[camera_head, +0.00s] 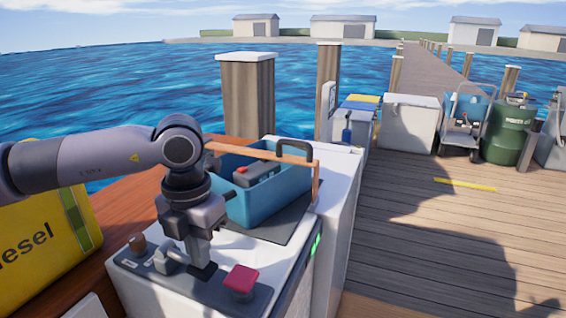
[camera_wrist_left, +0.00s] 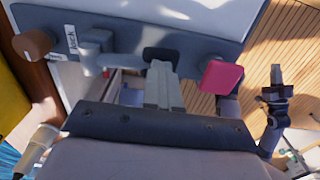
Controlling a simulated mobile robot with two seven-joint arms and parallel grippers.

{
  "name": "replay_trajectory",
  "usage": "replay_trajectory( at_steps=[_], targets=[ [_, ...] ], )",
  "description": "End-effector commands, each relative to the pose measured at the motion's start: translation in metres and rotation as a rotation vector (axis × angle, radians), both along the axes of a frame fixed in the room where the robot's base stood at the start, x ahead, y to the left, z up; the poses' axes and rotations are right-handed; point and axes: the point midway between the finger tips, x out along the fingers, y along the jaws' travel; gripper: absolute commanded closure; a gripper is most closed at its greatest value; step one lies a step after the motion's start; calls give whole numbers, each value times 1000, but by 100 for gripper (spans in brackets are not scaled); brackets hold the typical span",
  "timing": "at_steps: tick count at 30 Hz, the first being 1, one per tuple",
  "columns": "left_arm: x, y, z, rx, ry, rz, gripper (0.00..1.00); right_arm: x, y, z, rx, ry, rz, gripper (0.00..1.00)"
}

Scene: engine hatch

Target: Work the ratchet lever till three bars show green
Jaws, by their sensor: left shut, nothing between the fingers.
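The control panel (camera_head: 190,287) is a dark plate on a white housing. It carries a brown knob (camera_head: 137,242), a grey lever (camera_head: 165,260) and a red button (camera_head: 241,279). In the left wrist view the lever (camera_wrist_left: 95,58) reaches right towards a dark pad (camera_wrist_left: 160,54). My left gripper (camera_head: 203,266) points down, shut and empty. Its fingertips (camera_wrist_left: 160,68) are at the dark pad, between lever and red button (camera_wrist_left: 221,76); I cannot tell whether they touch. Green light (camera_head: 315,246) shows on the housing's side edge; the bars cannot be counted. What looks like my right gripper (camera_wrist_left: 276,78) is small.
A blue tool tray (camera_head: 262,190) with a wooden handle stands behind my gripper on a dark mat. A yellow diesel container (camera_head: 40,235) is at left. White boxes (camera_head: 409,123), a cart and a green drum (camera_head: 507,131) stand farther back.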

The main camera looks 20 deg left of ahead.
Motion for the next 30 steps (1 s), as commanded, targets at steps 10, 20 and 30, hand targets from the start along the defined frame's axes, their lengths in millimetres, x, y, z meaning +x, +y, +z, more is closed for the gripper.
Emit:
replay_trajectory(
  at_steps=[10,20,30],
  targets=[
    [0,0,27,0,3,0,100,0,0,20,2,0,-1,100],
    [0,0,49,0,2,0,100,0,0,33,2,0,-1,100],
    [0,0,48,0,1,0,100,0,0,32,1,1,-1,100]
  ],
)
